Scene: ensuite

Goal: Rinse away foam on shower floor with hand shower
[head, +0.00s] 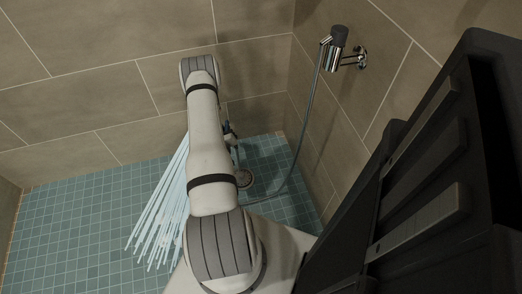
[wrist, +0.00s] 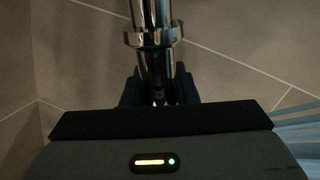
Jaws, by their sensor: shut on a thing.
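My gripper (wrist: 157,92) is shut on the chrome handle of the hand shower (wrist: 152,45), which fills the top middle of the wrist view. In the head view my arm hides most of the gripper and the shower head. Pale blue water jets (head: 163,205) fan out from behind my arm, down and to the left, onto the teal tiled shower floor (head: 75,225). The jets also show at the right edge of the wrist view (wrist: 300,122). I can make out no foam on the visible floor; part of it is hidden by my arm.
A grey hose (head: 301,135) hangs from the chrome wall fitting (head: 345,57) at the upper right and loops along the floor. A round drain (head: 244,179) lies just right of my arm. Brown tiled walls (head: 95,85) enclose the floor; its left part is clear.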

